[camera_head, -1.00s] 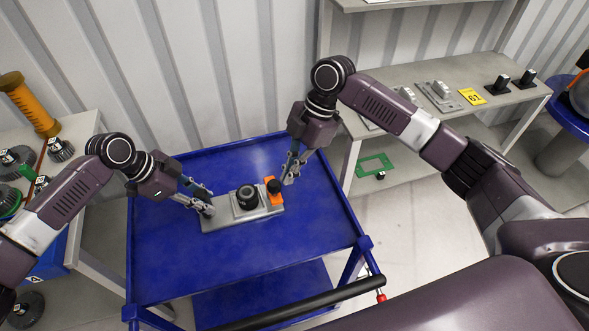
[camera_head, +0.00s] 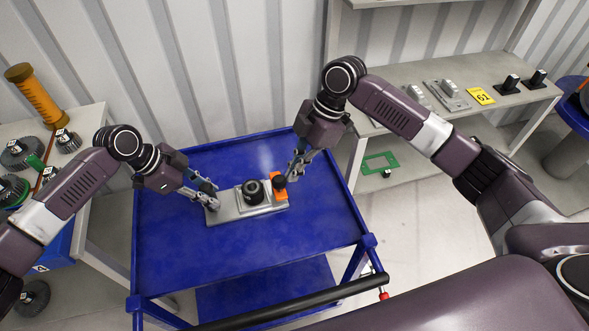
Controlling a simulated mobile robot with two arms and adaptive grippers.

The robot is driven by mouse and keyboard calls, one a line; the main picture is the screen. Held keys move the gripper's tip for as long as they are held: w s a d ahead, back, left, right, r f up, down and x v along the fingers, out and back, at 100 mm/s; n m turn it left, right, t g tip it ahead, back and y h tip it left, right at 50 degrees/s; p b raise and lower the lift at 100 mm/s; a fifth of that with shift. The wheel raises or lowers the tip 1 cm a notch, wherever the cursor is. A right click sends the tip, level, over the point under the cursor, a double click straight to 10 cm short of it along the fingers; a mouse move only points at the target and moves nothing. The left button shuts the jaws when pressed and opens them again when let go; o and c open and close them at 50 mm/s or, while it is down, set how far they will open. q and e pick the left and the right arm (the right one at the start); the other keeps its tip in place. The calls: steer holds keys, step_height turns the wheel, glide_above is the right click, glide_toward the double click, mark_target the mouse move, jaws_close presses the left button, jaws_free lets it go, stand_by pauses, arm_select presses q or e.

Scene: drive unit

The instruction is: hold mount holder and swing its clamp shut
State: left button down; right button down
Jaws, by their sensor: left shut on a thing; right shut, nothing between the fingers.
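The mount holder is a flat grey plate (camera_head: 232,210) lying on the blue cart. A round black part (camera_head: 253,191) stands on its middle. An orange clamp (camera_head: 279,194) with a black knob sits at the plate's right end. My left gripper (camera_head: 211,204) is shut on the left end of the mount holder. My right gripper (camera_head: 289,178) is shut and empty, with its fingertips close by the clamp's knob at the right. Whether the fingertips touch the knob I cannot tell.
The blue cart top (camera_head: 200,265) is clear around the plate, with a raised rim and a black handle (camera_head: 300,302) in front. A grey shelf (camera_head: 420,80) with metal parts stands at the right. A bench with gears (camera_head: 22,152) stands at the left.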

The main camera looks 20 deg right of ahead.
mark_target(278, 181)
steer(key=shift+s+a, duration=0.1)
steer(key=shift+a, duration=0.05)
arm_select(q)
steer(key=shift+d, duration=0.15)
arm_select(e)
steer(key=a+m+t, duration=0.1)
steer(key=m, duration=0.1)
steer(key=a+m+t, duration=0.1)
steer(key=m, duration=0.2)
steer(key=s+a+m+t, duration=0.1)
steer(key=m, duration=0.2)
steer(key=shift+s+a, duration=0.1)
steer(key=shift+a, duration=0.2)
steer(key=a+m+t+h, duration=0.1)
steer(key=m, duration=0.1)
steer(key=shift+a+m, duration=0.15)
steer(key=shift+m, duration=0.25)
steer(key=shift+w+a+m+t+h, duration=0.15)
steer(key=shift+w+a+m+h, duration=0.3)
steer(key=shift+m, duration=0.35)
steer(key=shift+w+a+m+t+h, duration=0.15)
steer(key=shift+w+a+m+h, duration=0.1)
steer(key=shift+a+m, duration=0.45)
